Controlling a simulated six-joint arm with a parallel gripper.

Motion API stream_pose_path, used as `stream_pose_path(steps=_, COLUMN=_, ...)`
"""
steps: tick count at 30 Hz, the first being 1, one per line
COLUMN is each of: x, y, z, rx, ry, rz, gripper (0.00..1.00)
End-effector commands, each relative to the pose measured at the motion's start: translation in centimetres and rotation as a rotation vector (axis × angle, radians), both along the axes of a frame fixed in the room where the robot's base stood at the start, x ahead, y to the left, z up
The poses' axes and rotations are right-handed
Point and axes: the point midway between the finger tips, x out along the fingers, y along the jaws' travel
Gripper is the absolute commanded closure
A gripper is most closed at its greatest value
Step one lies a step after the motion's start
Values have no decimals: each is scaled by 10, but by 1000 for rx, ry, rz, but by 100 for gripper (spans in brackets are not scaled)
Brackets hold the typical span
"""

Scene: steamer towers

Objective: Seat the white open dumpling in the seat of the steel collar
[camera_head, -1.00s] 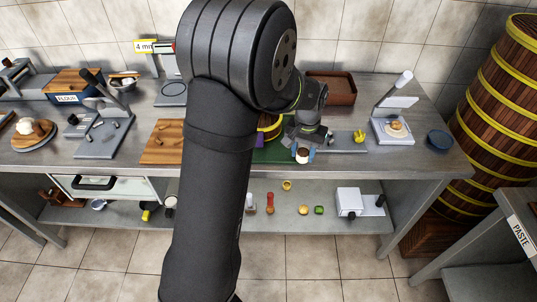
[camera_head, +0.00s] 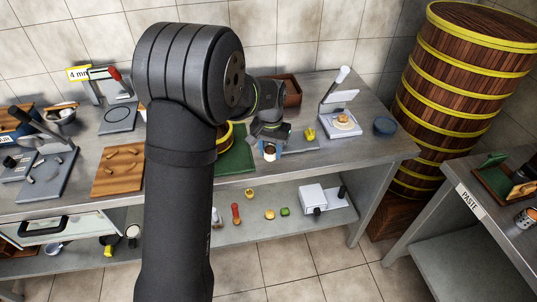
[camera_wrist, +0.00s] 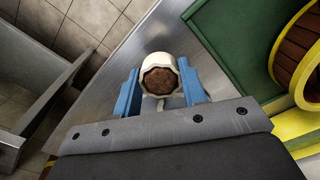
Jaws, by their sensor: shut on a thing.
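My gripper (camera_wrist: 160,88) is shut on the white open dumpling (camera_wrist: 160,62), with a blue finger on each side of it. The dumpling is a white cup with a scalloped rim around a brown filling, and its open end faces the wrist camera. In the head view my gripper (camera_head: 269,147) is near the front edge of the steel table, just right of the green mat. The dumpling (camera_head: 269,154) shows small and white there. I cannot clearly pick out the steel collar in either view.
A green mat (camera_head: 236,160) bears a yellow-banded wooden steamer (camera_wrist: 311,75), partly hidden by my arm. A grey plate with a yellow piece (camera_head: 310,134) lies to the right. A tall steamer tower (camera_head: 455,90) rises at right.

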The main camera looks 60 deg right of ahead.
Motion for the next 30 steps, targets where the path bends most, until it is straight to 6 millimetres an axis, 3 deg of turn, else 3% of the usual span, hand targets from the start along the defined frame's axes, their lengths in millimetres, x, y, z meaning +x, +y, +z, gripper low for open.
stream_pose_path(steps=21, x=24, y=-68, z=-1, rx=1, ry=0, rz=0, gripper=91)
stream_pose_path(steps=30, x=30, y=-84, z=0, rx=0, ry=0, rz=0, gripper=91)
